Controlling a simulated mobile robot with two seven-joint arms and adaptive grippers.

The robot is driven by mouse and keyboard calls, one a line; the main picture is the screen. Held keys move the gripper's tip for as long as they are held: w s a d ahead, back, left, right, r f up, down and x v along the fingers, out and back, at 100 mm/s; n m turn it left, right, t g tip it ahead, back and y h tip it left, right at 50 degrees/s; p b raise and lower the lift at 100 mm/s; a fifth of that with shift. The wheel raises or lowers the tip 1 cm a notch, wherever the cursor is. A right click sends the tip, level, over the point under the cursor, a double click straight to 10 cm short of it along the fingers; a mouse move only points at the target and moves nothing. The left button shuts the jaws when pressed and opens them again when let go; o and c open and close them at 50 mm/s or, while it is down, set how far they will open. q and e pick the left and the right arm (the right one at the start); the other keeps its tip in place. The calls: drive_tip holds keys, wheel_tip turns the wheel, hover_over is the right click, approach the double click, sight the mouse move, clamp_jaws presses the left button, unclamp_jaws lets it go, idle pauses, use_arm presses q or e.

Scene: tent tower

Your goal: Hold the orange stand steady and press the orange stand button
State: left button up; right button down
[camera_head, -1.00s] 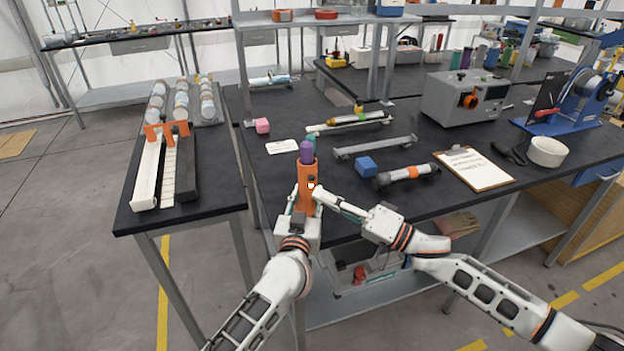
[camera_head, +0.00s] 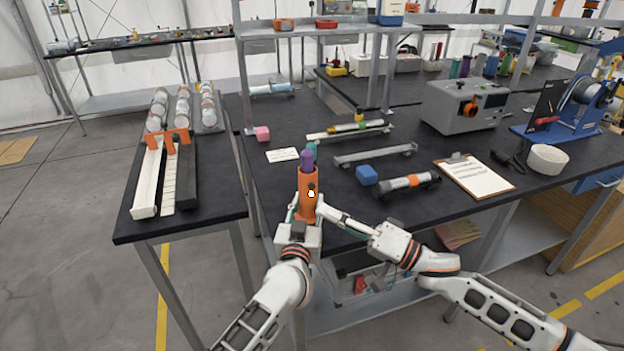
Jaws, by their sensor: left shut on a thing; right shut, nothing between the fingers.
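The orange stand (camera_head: 307,181) stands upright near the left front corner of the black table, with a purple-topped item (camera_head: 307,158) in its top. Its button (camera_head: 311,194) shows as a small pale spot with a dark surround on the front. My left gripper (camera_head: 306,217) is shut on the lower part of the stand; its fingertips are partly hidden. My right gripper (camera_head: 321,202) is shut and empty, its tip close to the stand's right side just below the button. I cannot tell whether it touches.
A clipboard (camera_head: 474,178) lies farther right.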

use_arm(q)
drive_tip(key=o, duration=1.3)
drive_tip(key=shift+o, duration=0.2)
